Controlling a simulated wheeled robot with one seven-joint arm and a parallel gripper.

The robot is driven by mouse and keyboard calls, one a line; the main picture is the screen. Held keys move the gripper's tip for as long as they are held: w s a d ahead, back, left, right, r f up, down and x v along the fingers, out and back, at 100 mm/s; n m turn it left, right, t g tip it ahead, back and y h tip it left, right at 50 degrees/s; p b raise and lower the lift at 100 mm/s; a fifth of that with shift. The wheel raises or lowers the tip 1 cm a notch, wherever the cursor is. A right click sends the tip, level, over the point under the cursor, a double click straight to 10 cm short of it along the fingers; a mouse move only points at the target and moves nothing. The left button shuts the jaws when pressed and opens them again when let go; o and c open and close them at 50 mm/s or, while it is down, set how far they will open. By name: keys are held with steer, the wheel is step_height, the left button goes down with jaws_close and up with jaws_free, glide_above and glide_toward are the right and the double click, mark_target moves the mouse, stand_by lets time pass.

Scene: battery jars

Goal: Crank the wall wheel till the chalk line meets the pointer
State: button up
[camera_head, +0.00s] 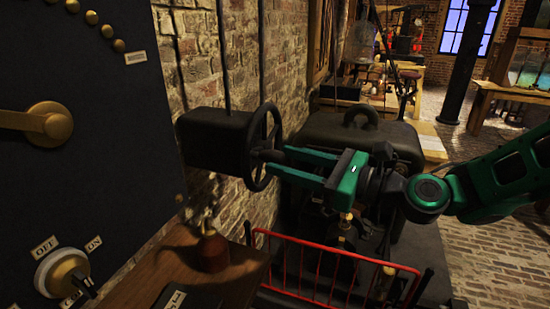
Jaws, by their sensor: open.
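The wall wheel (276,117) is a dark spoked handwheel, seen nearly edge-on. It sits on the right end of a black box (213,140) against the brick wall. My green gripper (274,161) reaches in from the right with its two fingers pointing left at the wheel. The fingers are apart, and their tips are close to the wheel's hub and lower rim. A dark part shows near the tips; I cannot tell whether the fingers touch it. I cannot make out the chalk line or the pointer.
A dark panel (90,170) with a brass lever (35,122) and an ON/OFF knob (63,273) fills the left. A wooden ledge (165,268) and a red railing (345,258) stand below the wheel. A dark machine (350,135) stands behind my gripper.

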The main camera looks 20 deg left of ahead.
mark_target(276, 157)
steer(key=shift+x, duration=1.75)
jaws_close()
steer(key=shift+d, duration=0.1)
steer(key=shift+w, duration=0.1)
